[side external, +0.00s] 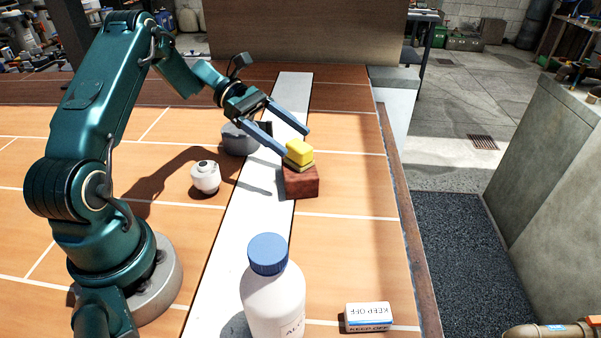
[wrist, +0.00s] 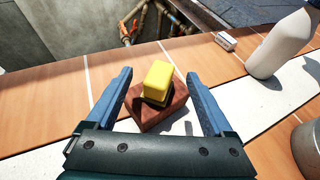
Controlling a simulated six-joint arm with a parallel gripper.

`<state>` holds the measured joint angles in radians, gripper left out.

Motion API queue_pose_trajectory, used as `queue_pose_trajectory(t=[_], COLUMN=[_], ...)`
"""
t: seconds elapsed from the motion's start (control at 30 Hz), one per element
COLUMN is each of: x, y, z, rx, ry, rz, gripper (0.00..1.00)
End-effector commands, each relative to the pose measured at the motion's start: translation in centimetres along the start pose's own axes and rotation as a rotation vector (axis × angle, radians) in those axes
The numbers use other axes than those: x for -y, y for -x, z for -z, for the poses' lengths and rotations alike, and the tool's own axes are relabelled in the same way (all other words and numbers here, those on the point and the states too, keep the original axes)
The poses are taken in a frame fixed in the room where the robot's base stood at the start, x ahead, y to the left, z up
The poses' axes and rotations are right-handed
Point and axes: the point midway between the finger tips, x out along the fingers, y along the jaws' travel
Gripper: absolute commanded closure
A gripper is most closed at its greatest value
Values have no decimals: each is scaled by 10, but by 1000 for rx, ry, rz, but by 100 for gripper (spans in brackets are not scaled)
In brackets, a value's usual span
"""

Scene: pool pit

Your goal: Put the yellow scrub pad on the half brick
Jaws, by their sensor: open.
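The yellow scrub pad (side external: 299,152) rests on top of the reddish-brown half brick (side external: 301,184), with a darker olive layer at the pad's underside. In the wrist view the yellow scrub pad (wrist: 158,80) sits on the half brick (wrist: 150,116), between and beyond my fingers. My gripper (side external: 297,142) is open, its two blue fingers spread wide, close to the pad on the arm's side. It also shows in the wrist view (wrist: 158,78), with a gap on both sides of the pad. Nothing is held.
A white bottle with a blue cap (side external: 274,295) stands in front. A small "KEEP OFF" block (side external: 368,318) lies at the front right. A white round jar (side external: 205,177) and a grey round container (side external: 240,139) stand left of the brick. The board right of the brick is clear.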

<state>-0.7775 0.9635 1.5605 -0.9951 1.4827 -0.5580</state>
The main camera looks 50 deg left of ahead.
Motion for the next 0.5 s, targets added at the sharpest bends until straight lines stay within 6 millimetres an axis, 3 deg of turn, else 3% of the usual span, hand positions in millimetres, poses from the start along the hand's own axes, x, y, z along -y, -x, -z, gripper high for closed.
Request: queue_pose_trajectory(t=[0.1,0.2,0.37,0.5], x=[-1,-1,0,3], y=[27,41,54,54], z=[1,1,0,-6], rx=[-1,0,1,-30], ry=[-2,-2,-1,-31], rz=[-5,-3,0,20], gripper=[14,14,14,14])
